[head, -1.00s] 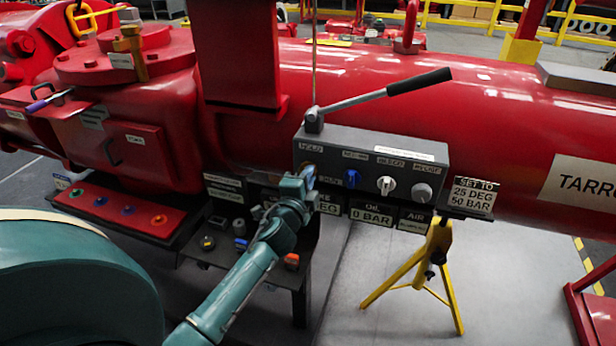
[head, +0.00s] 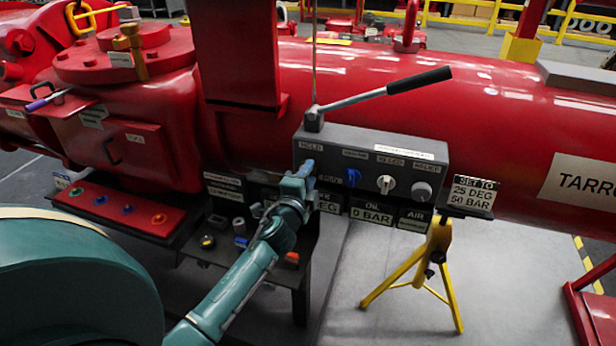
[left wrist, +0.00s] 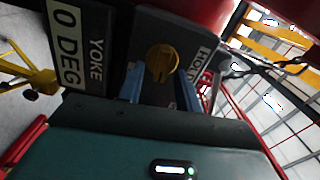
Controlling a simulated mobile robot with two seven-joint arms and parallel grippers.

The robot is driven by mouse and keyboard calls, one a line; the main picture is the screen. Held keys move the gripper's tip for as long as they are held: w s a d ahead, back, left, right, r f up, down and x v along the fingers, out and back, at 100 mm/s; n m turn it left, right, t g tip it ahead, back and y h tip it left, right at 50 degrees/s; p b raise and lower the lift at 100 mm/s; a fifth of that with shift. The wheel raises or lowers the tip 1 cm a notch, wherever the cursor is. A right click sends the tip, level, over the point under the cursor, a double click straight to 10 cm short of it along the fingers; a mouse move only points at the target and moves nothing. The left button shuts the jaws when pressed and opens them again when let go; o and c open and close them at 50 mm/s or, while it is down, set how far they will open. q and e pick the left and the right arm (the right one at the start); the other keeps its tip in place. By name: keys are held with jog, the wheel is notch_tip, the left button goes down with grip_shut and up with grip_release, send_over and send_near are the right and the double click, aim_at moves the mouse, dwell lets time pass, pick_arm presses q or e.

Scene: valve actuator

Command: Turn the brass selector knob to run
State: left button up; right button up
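The brass selector knob (left wrist: 162,63) shows in the left wrist view as a round yellow knob with a raised grip bar, on the dark panel near the HOLD label. My left gripper (left wrist: 160,82) is open, with one blue finger on each side below the knob in that picture. I cannot tell whether the fingers touch it. In the head view my left gripper (head: 306,170) is at the left end of the grey control box (head: 430,155) and hides the knob. My right gripper is not in view.
A blue knob (head: 353,177), a white knob (head: 386,184) and a grey knob (head: 422,192) sit to the right on the same box. A black-handled lever (head: 420,82) rises above it. Readout signs (head: 371,216) hang below.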

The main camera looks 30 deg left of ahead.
pick_arm(q)
jog(key=b+v, duration=0.1)
jog(key=v, duration=1.2)
jog(key=shift+b, duration=0.3)
jog(key=shift+s+f, duration=0.1)
jog(key=shift+f, duration=0.05)
jog(key=s+d+f+n+g+h+p, duration=0.2)
jog(key=s+d+f+n+g+h, duration=0.4)
jog(key=s+d+f+n, duration=0.5)
jog(key=s+d+f+h, duration=0.1)
jog(key=s+d+f, duration=0.2)
jog(key=d+f, duration=0.1)
jog(key=shift+s+d+f+g+h, duration=0.2)
jog(key=shift+d+f+g+h, duration=0.2)
jog(key=shift+d, duration=0.35)
